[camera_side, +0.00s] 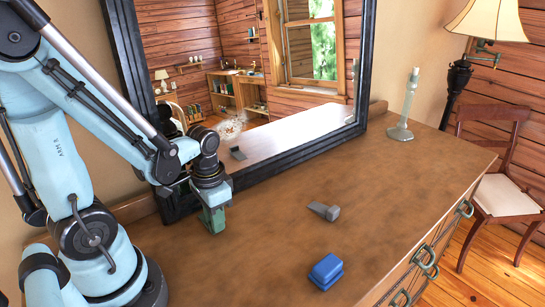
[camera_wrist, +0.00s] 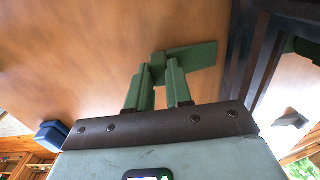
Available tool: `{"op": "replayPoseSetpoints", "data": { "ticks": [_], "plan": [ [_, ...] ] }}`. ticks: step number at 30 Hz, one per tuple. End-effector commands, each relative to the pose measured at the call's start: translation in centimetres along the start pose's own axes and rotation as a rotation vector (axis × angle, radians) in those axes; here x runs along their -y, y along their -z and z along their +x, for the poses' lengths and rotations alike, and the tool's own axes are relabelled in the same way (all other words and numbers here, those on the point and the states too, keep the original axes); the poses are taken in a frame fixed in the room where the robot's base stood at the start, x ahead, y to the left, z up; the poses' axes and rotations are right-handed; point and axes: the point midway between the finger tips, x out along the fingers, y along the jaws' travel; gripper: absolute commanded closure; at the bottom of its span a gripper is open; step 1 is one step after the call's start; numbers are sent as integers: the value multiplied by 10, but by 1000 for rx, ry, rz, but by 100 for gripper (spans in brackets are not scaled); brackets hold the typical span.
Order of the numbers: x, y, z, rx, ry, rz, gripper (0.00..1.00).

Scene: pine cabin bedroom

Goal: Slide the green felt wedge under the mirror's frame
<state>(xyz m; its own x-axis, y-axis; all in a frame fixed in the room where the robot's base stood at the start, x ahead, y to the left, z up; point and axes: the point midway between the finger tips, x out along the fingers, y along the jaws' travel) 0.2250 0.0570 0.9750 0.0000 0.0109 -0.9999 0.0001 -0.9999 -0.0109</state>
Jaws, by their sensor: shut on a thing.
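In the wrist view the green wedge (camera_wrist: 192,56) is a flat felt piece whose near end is between the fingertips of my gripper (camera_wrist: 158,74). Its broad part points right, toward the mirror's dark frame (camera_wrist: 243,62). A narrow strip of wood seems to show between them; I cannot tell if they touch. In the side view my gripper (camera_side: 214,225) points down at the dresser top, just in front of the lower left part of the frame (camera_side: 270,163). The wedge cannot be made out there from the green fingers.
On the dresser top (camera_side: 250,260) lie a grey tapered piece with a thick end (camera_side: 324,211) and a blue block (camera_side: 326,270). The wood between gripper and grey piece is clear.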

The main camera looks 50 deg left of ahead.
Motion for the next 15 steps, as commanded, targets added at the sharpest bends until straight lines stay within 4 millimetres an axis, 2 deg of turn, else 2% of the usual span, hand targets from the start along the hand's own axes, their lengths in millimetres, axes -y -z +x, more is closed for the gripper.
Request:
{"op": "replayPoseSetpoints", "data": {
  "ticks": [15],
  "plan": [
    [7,0,0,0,0,-1,100]
  ]
}}
